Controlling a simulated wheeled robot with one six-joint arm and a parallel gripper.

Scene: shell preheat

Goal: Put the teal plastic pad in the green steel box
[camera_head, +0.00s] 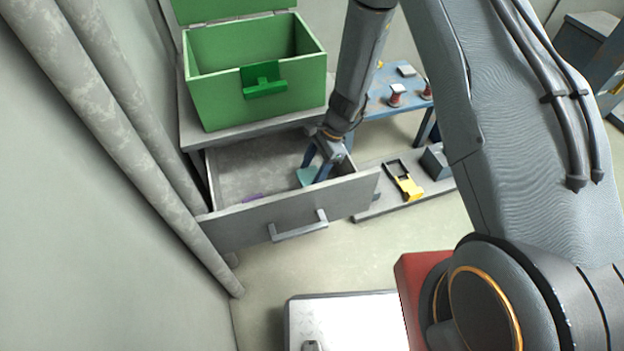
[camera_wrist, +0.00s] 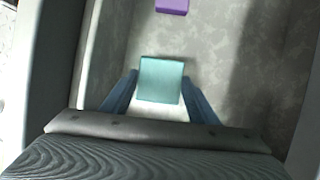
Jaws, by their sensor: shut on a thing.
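The teal plastic pad (camera_wrist: 161,80) is between the two blue fingers of my gripper (camera_wrist: 160,92) in the wrist view. In the head view my gripper (camera_head: 318,172) reaches down into the open drawer, and the teal pad (camera_head: 306,177) shows at its fingertips. My gripper is shut on the pad. I cannot tell whether the pad touches the drawer floor. The green steel box (camera_head: 225,100) stands on top of the cabinet, above and behind the drawer. Its lid (camera_head: 230,8) is raised and the inside that I see is empty.
The grey drawer (camera_head: 255,226) is pulled out and its walls surround my gripper. A purple piece (camera_wrist: 172,6) lies in it. A blue table (camera_head: 408,104) with small objects stands to the right, with a yellow and black item (camera_head: 405,182) on a low shelf. Pipes run along the left wall.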

